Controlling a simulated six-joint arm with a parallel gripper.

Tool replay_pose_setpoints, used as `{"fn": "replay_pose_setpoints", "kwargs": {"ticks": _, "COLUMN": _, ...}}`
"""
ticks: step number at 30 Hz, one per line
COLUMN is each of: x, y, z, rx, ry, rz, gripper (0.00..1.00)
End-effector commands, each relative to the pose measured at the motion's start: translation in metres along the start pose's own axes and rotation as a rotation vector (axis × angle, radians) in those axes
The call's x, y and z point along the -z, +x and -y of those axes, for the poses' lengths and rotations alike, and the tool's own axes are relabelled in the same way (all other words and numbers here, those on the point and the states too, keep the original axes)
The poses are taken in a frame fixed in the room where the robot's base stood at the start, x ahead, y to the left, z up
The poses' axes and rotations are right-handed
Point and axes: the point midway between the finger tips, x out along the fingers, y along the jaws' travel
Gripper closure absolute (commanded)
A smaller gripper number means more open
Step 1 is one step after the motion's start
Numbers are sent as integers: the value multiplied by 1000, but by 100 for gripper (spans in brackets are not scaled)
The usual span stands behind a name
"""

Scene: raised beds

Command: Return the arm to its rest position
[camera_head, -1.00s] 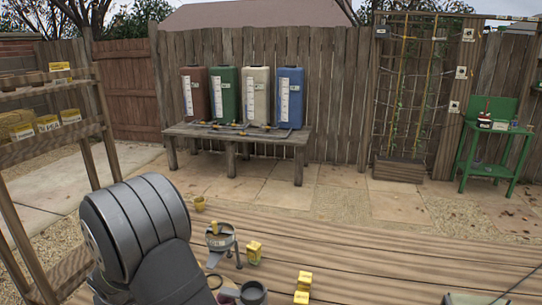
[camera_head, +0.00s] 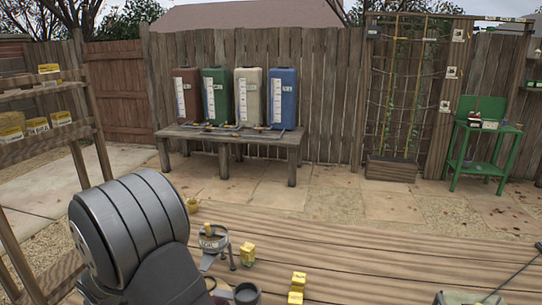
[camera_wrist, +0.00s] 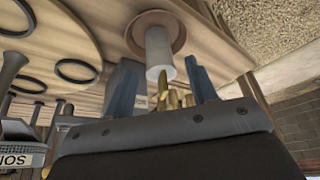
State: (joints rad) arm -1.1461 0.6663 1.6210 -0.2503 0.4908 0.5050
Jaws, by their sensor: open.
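My gripper (camera_wrist: 162,84) shows in the wrist view as two blue-grey fingers standing apart, with nothing seen held between them. A pale cylinder on a round brown base (camera_wrist: 160,50) shows beyond the fingers, and I cannot tell how far off it is. In the head view my grey arm link fills the lower left, and the gripper is not visible there.
A wooden shelf (camera_head: 45,150) is at left. The table's middle right is clear.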

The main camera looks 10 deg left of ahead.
Motion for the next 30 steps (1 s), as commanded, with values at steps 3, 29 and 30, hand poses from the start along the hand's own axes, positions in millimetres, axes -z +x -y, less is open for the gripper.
{"fn": "replay_pose_setpoints", "kwargs": {"ticks": 3, "x": 1, "y": -22, "z": 0, "rx": 1, "ry": 0, "rz": -3, "gripper": 48}}
{"fn": "replay_pose_setpoints", "kwargs": {"ticks": 29, "x": -1, "y": 7, "z": 0, "rx": -1, "ry": 0, "rz": 3, "gripper": 48}}
{"fn": "replay_pose_setpoints", "kwargs": {"ticks": 30, "x": -1, "y": 13, "z": 0, "rx": -1, "ry": 0, "rz": 3, "gripper": 48}}
